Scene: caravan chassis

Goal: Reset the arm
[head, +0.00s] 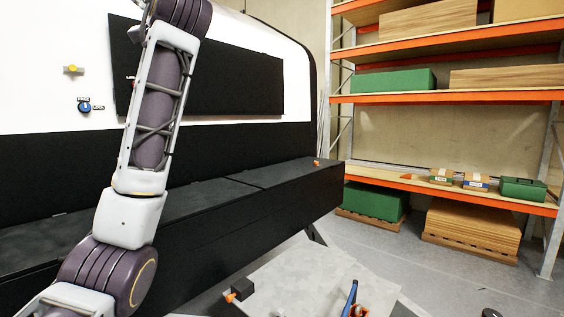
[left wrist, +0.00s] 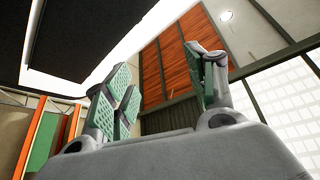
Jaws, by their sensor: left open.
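My left arm (head: 156,110) rises from the lower left of the head view and runs up past the top edge, in front of the white and black caravan body (head: 215,30). Its gripper is out of the head view. In the left wrist view my left gripper (left wrist: 163,80) has its green-padded fingers spread apart, with nothing between them. Beyond the fingers are orange-brown wall panels and a bright window. My right gripper is in neither view.
A long black box ledge (head: 250,205) runs along the caravan's side. A grey table (head: 300,280) at the bottom holds a blue-handled tool (head: 350,297) and a small black-and-orange part (head: 240,290). Orange shelving (head: 450,97) with boxes stands at the right, with clear floor before it.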

